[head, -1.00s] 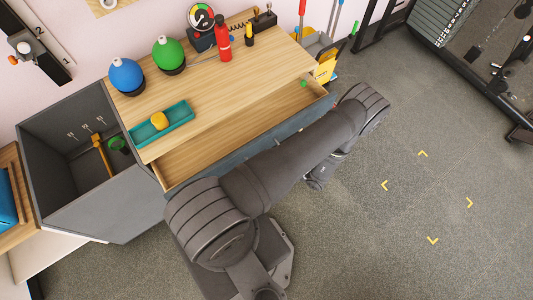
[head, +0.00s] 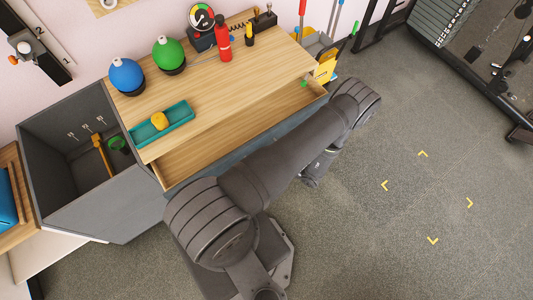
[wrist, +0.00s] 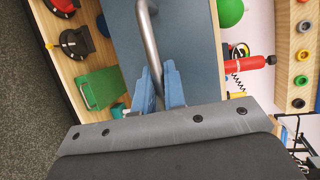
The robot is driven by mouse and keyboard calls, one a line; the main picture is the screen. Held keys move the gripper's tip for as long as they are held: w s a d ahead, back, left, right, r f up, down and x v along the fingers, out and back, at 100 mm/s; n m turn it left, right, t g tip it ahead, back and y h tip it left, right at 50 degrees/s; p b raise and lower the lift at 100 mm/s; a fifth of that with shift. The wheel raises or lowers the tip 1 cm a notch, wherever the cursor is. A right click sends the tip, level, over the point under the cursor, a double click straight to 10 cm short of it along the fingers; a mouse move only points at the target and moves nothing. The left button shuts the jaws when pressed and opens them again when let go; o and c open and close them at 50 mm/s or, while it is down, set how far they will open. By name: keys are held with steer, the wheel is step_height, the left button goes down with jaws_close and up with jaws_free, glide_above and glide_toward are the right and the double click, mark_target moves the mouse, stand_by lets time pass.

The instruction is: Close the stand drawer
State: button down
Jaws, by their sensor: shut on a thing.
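The stand (head: 235,90) has a light wooden top and a drawer (head: 225,143) below its front edge. The drawer is partly open, with a strip of its wooden inside showing and a small green item (head: 304,84) near its right end. In the wrist view, the blue-grey drawer front (wrist: 190,35) carries a metal bar handle (wrist: 149,40). My gripper (wrist: 159,82) has its blue fingers on both sides of this handle and is shut on it. In the head view my arm hides the gripper, the handle and part of the drawer front.
On the top stand a blue dome (head: 126,75), a green dome (head: 168,54), a red extinguisher (head: 223,40), a gauge (head: 201,18) and a teal tray (head: 180,122) with a yellow item. An open grey bin (head: 45,150) adjoins at left. The floor (head: 420,190) at right is clear.

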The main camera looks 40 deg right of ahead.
mark_target(271, 137)
steer(key=w, duration=1.5)
steer(key=shift+w, duration=0.3)
steer(key=c, duration=1.8)
jaws_free()
steer(key=shift+o, duration=0.2)
steer(key=shift+d+r, duration=0.1)
steer(key=v, duration=1.7)
steer(key=shift+s, duration=0.2)
steer(key=x, duration=1.7)
steer(key=shift+w, duration=0.15)
